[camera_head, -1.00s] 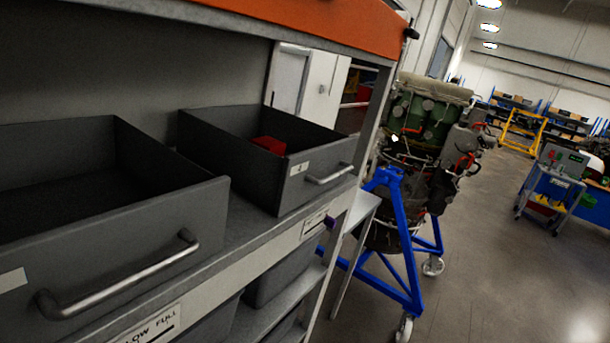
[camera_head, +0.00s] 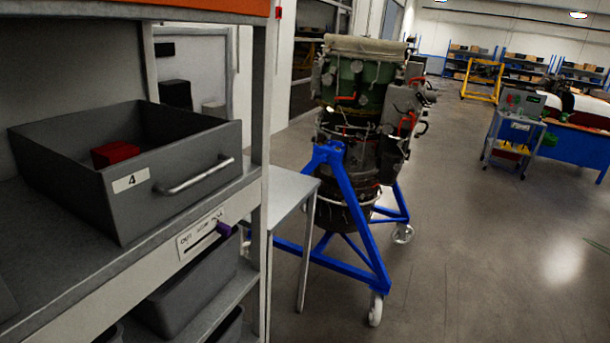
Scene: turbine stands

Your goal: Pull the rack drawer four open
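The grey rack drawer four (camera_head: 120,200) stands on the rack shelf at the left of the view. Its front carries a white label with a 4 and a silver bar handle (camera_head: 196,176). Its top is open and a red block (camera_head: 115,153) lies inside. The drawer front is near the front edge of the shelf. How far it is pulled out I cannot tell. My gripper is not in view, and nothing is seen touching the handle.
The rack's upright post (camera_head: 265,90) stands right of the drawer. Grey bins (camera_head: 190,290) sit underneath. A side table (camera_head: 285,190) and an engine on a blue wheeled stand (camera_head: 345,200) are beyond.

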